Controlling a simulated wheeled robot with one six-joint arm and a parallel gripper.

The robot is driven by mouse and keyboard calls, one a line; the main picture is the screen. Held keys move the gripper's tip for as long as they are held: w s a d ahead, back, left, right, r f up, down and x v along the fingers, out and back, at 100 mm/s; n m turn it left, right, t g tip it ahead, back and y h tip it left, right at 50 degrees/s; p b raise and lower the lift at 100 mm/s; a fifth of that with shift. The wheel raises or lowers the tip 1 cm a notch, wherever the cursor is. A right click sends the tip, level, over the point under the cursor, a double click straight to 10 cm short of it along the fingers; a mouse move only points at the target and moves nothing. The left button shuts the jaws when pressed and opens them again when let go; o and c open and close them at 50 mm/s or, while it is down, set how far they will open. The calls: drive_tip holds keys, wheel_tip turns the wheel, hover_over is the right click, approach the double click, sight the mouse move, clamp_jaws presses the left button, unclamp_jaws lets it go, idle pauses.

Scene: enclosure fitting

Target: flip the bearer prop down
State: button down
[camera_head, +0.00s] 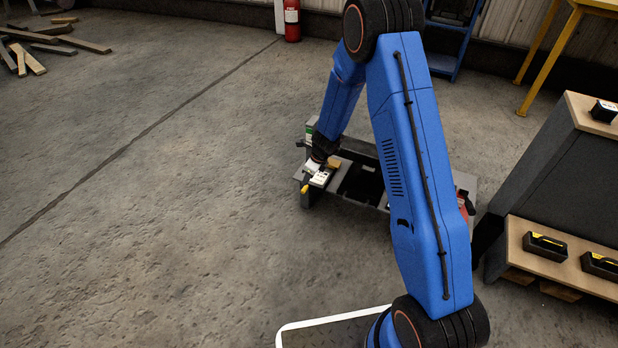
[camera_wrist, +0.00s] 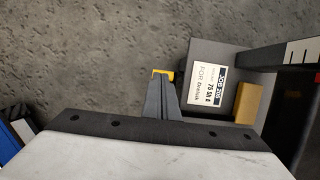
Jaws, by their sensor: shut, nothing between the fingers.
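A low grey enclosure (camera_head: 343,154) with a dark opening stands on the floor, partly hidden behind my blue arm. A small yellow piece (camera_head: 305,189), possibly the end of the bearer prop, shows at its near left corner. In the wrist view a yellow piece (camera_wrist: 163,73) shows right at the fingertips of my gripper (camera_wrist: 162,82). The fingers are shut together with nothing held between them; I cannot tell whether they touch the yellow piece. A printed white label (camera_wrist: 208,87) and a tan block (camera_wrist: 246,103) lie to the right on the grey top.
A dark bench with a wooden shelf (camera_head: 565,262) carrying black boxes (camera_head: 545,246) stands at the right. Loose planks (camera_head: 50,42) lie at the far left. A red fire extinguisher (camera_head: 292,22) stands at the back. The floor left of the enclosure is clear.

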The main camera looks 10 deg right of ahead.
drive_tip(key=shift+w+a+f, duration=0.35)
drive_tip(key=shift+a+f, duration=0.15)
drive_tip(key=shift+f, duration=0.1)
drive_tip(key=shift+w+a+f, duration=0.3)
drive_tip(key=shift+a+f, duration=0.1)
drive_tip(key=shift+f, duration=0.3)
drive_tip(key=shift+w+a+f, duration=0.25)
drive_tip(key=shift+a+f, duration=0.1)
drive_tip(key=shift+f, duration=0.3)
